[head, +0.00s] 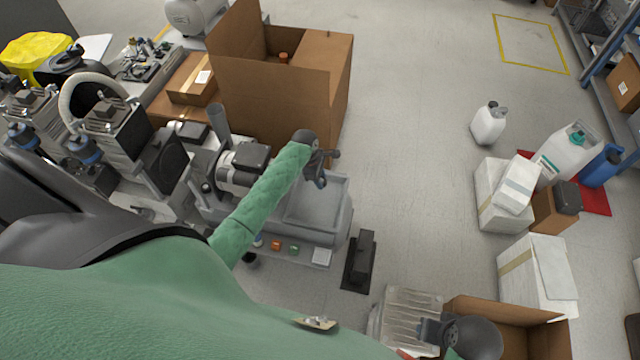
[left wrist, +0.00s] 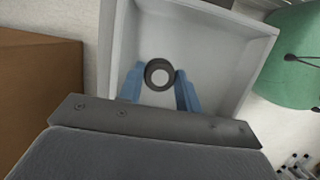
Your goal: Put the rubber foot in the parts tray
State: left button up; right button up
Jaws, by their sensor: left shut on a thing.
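The rubber foot is a small dark ring with a pale centre; it shows in the left wrist view (left wrist: 159,74) between my blue fingertips. My left gripper (left wrist: 160,88) is shut on it. The parts tray appears to be the grey open tray (head: 343,207) on the bench unit in the head view; its pale wall also shows in the left wrist view (left wrist: 250,50). In the head view my left gripper (head: 319,180) is over the tray's back part, and the foot cannot be made out there. My right gripper (head: 432,332) is low at the right, its jaws unclear.
A tall open cardboard box (head: 270,100) stands behind the tray. Compressor units (head: 240,165) are left of it. A black pedal-like block (head: 362,258) lies on the floor to the right. White cartons (head: 537,280) and jugs stand further right, with clear floor between.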

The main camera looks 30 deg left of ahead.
pick_arm(q)
jog(key=shift+a+f, duration=0.15)
jog(key=shift+f, duration=1.9)
jog(key=shift+f+p, duration=0.1)
jog(key=shift+p, duration=0.2)
jog(key=o, duration=1)
jog(key=shift+c, duration=0.2)
jog(key=w+v, duration=0.1)
jog(key=v, duration=1.1)
jog(key=s+d+m, duration=0.7)
jog(key=s+d, duration=0.1)
jog(key=s, duration=0.4)
jog(key=s+d+r+m, duration=0.4)
jog(key=s+m, duration=0.1)
jog(key=s, duration=0.3)
jog(key=s+d+r+m+y, duration=0.1)
jog(key=s+d+r+m, duration=0.3)
jog(key=s, duration=0.4)
jog(key=s+d+r+m+t, duration=0.1)
jog(key=s+d+r+m, duration=0.3)
jog(key=s+m, duration=0.3)
jog(key=shift+s+d+r+b, duration=0.15)
jog(key=shift+s+d+b, duration=0.2)
jog(key=shift+s+d, duration=0.35)
